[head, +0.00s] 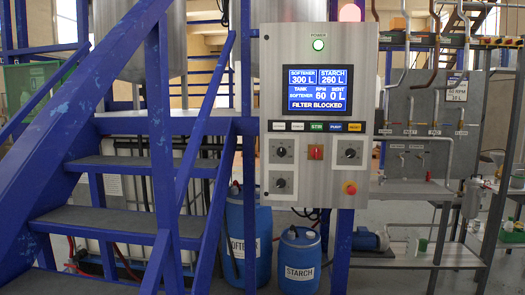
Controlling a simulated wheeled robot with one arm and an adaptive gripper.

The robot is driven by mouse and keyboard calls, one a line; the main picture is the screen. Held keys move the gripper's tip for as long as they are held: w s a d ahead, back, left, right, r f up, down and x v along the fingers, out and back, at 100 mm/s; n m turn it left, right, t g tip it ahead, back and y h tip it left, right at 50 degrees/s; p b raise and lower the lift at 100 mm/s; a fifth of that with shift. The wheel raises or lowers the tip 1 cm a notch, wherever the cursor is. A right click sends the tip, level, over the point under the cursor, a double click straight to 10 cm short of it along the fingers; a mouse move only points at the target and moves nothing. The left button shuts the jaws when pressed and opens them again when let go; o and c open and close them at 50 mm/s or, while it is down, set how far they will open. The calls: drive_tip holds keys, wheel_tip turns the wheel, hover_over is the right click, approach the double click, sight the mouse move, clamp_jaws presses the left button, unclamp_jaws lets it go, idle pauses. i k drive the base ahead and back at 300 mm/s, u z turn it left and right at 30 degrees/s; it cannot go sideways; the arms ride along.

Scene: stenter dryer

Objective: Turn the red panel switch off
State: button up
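The green power lamp (318,44) above the screen is lit. My gripper is not in view.
Blue metal stairs (110,215) with a railing stand left of the panel. Blue drums (299,262) stand on the floor below it. A grey pipe rack (430,190) stands to the right. A pinkish-red lamp (349,12) is above the panel.

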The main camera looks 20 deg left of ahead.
sight(316, 153)
drive_tip(key=u, duration=0.95)
drive_tip(key=i, duration=1)
drive_tip(key=u, duration=1.05)
